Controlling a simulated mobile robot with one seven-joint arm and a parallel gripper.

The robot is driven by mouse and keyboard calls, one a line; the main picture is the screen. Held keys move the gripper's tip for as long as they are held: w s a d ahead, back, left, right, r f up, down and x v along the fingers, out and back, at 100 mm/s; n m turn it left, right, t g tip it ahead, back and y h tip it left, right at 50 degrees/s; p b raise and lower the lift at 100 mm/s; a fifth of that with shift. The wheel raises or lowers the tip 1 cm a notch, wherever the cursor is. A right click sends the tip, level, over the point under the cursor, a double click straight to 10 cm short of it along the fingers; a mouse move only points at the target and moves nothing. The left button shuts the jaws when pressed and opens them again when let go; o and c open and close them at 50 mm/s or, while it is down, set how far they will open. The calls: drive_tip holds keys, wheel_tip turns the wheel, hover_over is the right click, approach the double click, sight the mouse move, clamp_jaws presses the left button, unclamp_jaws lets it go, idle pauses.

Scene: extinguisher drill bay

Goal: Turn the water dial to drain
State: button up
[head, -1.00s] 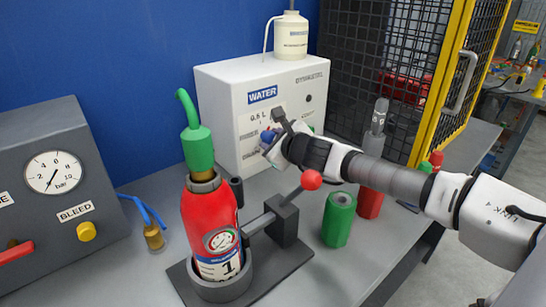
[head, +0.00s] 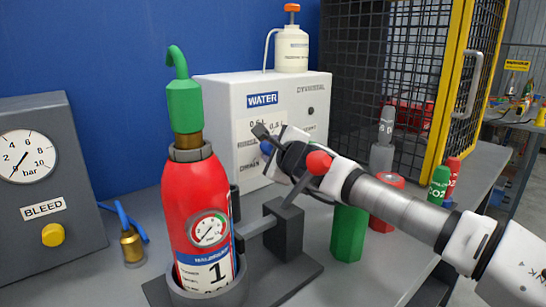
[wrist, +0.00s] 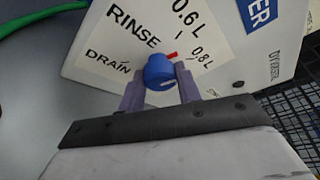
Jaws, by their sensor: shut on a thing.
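The water dial is a blue knob (wrist: 159,69) on the white face of the water box (head: 225,105). In the wrist view a red pointer (wrist: 171,56) sticks out toward the upper right, by the 0.6 L and 0.8 L marks. The DRAIN label (wrist: 108,62) is to the left, with RINSE between. My gripper (wrist: 158,78) is shut on the dial, one finger on each side. In the head view my gripper (head: 277,148) is at the box's front and hides most of the dial.
A red extinguisher (head: 197,215) stands in a clamp holder in front of the box. A red-ball lever (head: 318,163) and a green cylinder (head: 348,232) are close below my arm. A gauge box (head: 40,180) is at left, a mesh cage (head: 390,60) at right.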

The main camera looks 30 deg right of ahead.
drive_tip(key=shift+f, duration=0.1)
drive_tip(key=o, duration=1)
drive_tip(key=shift+c, duration=0.2)
wheel_tip(320, 180, up, 20)
drive_tip(key=p, duration=1.2)
